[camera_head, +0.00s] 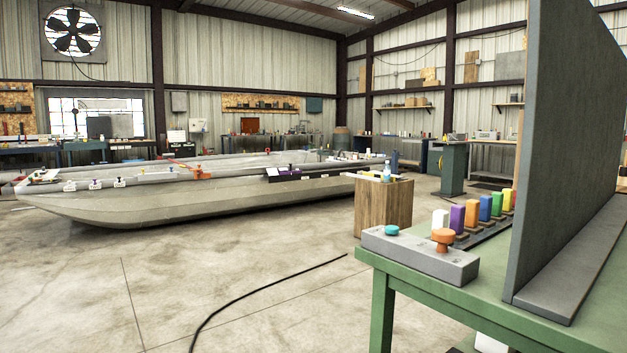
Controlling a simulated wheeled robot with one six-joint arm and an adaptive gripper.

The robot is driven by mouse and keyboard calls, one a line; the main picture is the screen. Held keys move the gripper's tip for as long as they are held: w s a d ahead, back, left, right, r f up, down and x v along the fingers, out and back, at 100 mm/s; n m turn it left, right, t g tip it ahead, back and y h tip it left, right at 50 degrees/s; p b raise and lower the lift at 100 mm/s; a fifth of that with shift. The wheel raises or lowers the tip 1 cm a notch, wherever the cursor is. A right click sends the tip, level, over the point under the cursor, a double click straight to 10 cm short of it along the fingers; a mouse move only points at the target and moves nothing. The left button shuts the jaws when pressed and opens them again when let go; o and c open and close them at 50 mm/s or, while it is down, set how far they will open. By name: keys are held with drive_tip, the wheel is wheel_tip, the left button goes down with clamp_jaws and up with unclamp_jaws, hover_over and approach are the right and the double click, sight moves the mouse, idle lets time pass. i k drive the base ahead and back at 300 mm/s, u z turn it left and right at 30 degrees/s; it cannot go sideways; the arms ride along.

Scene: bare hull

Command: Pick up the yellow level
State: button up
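I cannot make out a clear yellow level. The yellow thing I can see best is a small upright block (507,200) in a row of coloured blocks on the green table (398,277) at the right. It stands near the row's far end, between a green block (496,203) and a red one at the edge of the tall grey panel. Whether it is the level I cannot tell. My gripper is not in view.
A tall grey panel (565,130) stands on the green table and hides what lies behind it. A grey box with teal and orange knobs (420,255) sits at the table's near corner. A wooden block stand (383,208) and a long grey hull (200,198) stand beyond. A black cable crosses open floor (120,280).

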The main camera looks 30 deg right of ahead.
sight(393, 178)
drive_tip(key=i, duration=0.85)
drive_tip(key=z, duration=0.7)
drive_tip(key=i, duration=2)
drive_tip(key=z, duration=0.75)
drive_tip(key=i, duration=2.35)
drive_tip(key=z, duration=0.4)
drive_tip(key=i, duration=0.8)
drive_tip(key=u, duration=0.8)
drive_tip(key=i, duration=2.35)
